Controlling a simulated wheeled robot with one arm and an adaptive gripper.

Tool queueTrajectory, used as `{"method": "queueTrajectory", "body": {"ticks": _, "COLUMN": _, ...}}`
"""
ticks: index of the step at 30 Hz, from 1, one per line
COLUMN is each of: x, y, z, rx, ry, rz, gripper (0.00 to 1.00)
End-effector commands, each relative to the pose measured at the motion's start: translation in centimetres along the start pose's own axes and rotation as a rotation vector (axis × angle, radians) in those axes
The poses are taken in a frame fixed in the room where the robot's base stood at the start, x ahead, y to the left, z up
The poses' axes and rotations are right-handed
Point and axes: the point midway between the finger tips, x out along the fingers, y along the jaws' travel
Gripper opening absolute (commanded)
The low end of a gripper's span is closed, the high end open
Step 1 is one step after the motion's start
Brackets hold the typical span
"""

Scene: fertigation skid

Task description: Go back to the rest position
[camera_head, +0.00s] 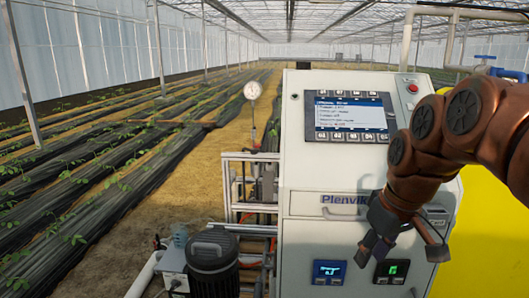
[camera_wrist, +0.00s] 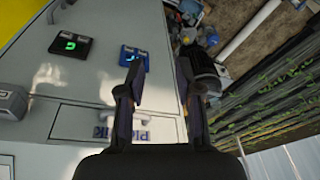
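My gripper (camera_head: 403,243) hangs at the end of my brown arm, in front of the lower right part of the white control cabinet (camera_head: 305,165). In the wrist view my gripper (camera_wrist: 160,90) has its two dark fingers spread well apart, with nothing held between them. I cannot tell the exact gap between the fingers and the cabinet.
The cabinet has a screen (camera_head: 346,117), a red button (camera_head: 413,88), a drawer handle (camera_head: 345,214) and two small displays, one blue (camera_head: 329,272) and one green (camera_head: 391,271). A dark motor (camera_head: 212,262) stands left. A yellow tank (camera_head: 490,235) is right. The path (camera_head: 200,165) is clear.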

Motion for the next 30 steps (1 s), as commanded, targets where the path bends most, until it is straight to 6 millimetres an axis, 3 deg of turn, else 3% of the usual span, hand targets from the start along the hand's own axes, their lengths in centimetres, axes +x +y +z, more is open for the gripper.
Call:
{"method": "queueTrajectory", "body": {"ticks": 9, "x": 5.0, "y": -5.0, "z": 9.5, "rx": 0.146, "ry": -0.165, "rz": 0.008, "gripper": 0.34}}
{"method": "queueTrajectory", "body": {"ticks": 18, "x": 8.9, "y": -8.0, "z": 19.0, "rx": 0.296, "ry": -0.301, "rz": 0.048, "gripper": 0.34}}
{"method": "queueTrajectory", "body": {"ticks": 24, "x": 10.2, "y": -8.8, "z": 22.4, "rx": 0.353, "ry": -0.346, "rz": 0.067, "gripper": 0.34}}
{"method": "queueTrajectory", "body": {"ticks": 30, "x": 10.4, "y": -8.9, "z": 23.0, "rx": 0.365, "ry": -0.353, "rz": 0.071, "gripper": 0.34}}
